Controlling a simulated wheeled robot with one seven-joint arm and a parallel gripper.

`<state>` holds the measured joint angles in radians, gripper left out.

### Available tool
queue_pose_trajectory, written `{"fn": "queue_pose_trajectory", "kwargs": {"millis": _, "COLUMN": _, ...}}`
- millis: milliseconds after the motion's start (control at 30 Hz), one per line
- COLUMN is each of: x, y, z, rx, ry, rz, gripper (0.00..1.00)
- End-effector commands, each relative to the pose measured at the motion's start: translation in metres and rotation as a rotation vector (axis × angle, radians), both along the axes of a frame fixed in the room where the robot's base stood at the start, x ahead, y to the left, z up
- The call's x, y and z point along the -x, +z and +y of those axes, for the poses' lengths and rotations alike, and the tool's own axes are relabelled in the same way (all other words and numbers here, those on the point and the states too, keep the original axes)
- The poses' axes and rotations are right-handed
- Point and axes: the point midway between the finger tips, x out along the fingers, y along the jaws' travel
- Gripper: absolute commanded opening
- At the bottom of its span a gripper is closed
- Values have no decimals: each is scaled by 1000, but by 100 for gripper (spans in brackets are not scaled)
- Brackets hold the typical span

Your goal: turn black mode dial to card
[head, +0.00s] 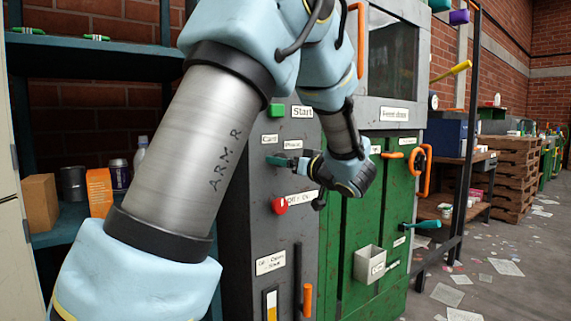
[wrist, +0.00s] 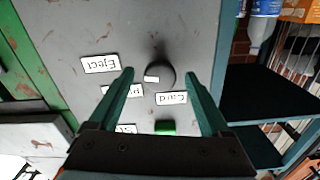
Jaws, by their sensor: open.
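The black mode dial (wrist: 163,70) is on a grey panel in the wrist view, with a white mark on its lower left side. The Card label (wrist: 171,98) is just below it; another label (wrist: 108,92), partly hidden by a finger, is to its left. That one reads Plastic (head: 293,145) in the head view, beside Card (head: 269,139). My gripper (wrist: 159,73) is open, with one teal finger on each side of the dial in the picture; I cannot tell whether either touches it. In the head view my gripper (head: 271,160) is at the panel and hides the dial.
A green Start button (head: 276,110) is above the labels and a red knob (head: 280,205) below my gripper. A blue shelf (head: 55,238) holding boxes and bottles stands left of the panel.

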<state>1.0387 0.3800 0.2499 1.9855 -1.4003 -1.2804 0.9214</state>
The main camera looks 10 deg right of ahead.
Motion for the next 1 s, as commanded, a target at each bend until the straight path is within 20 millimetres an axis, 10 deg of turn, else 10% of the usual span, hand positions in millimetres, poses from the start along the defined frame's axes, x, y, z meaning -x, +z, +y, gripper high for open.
{"fn": "queue_pose_trajectory", "kwargs": {"millis": 200, "x": 0, "y": 0, "z": 0, "rx": 0, "ry": 0, "rz": 0, "gripper": 82}}
{"fn": "queue_pose_trajectory", "kwargs": {"millis": 1000, "x": 0, "y": 0, "z": 0, "rx": 0, "ry": 1, "rz": 0, "gripper": 0}}
